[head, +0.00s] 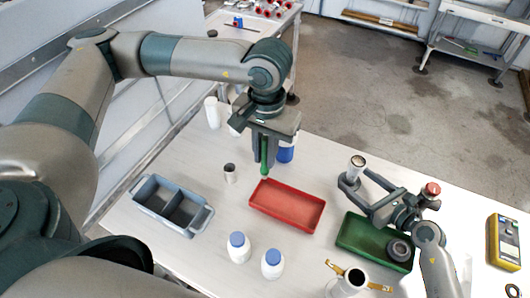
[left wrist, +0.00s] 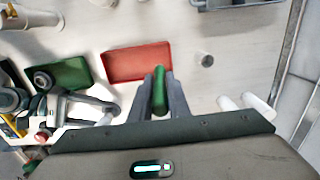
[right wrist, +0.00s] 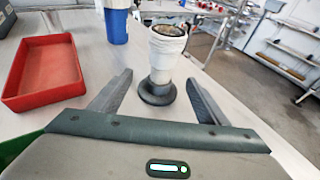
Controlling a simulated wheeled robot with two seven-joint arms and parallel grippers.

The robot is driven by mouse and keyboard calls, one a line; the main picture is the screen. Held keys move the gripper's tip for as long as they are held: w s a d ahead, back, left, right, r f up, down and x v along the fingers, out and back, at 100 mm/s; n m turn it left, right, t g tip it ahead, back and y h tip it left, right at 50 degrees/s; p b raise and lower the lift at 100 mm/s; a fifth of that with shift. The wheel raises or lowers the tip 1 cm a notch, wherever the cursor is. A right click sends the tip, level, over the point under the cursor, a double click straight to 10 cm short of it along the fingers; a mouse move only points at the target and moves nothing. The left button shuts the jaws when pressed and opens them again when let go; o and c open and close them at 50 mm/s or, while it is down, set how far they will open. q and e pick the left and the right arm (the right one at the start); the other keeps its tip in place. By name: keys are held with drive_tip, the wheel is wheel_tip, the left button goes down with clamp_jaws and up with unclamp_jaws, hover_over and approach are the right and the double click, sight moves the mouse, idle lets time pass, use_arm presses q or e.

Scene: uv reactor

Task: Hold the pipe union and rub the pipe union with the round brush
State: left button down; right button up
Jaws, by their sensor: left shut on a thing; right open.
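My left gripper (head: 264,160) is shut on a slim green-handled tool, which I take to be the round brush (left wrist: 159,92). It hangs upright above the far edge of the red tray (head: 286,206); bristles cannot be made out. A white cylinder with a dark open top and a black flanged foot, likely the pipe union (right wrist: 164,58), stands upright on the table. It also shows in the head view (head: 357,164). My right gripper (head: 360,185) is open, with its fingers on either side of the union's lower part and visible gaps to both.
The green tray (head: 352,233) lies under my right arm. A grey two-part bin (head: 150,204) stands at the left. Two white bottles with blue caps (head: 239,249) stand in front, and a blue cup (right wrist: 117,24) stands behind the red tray. A small grey cylinder (head: 230,173) stands between bin and tray.

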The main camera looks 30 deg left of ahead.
drive_tip(key=shift+x, duration=1.15)
drive_tip(key=shift+c, duration=0.6)
drive_tip(key=c, duration=1.1)
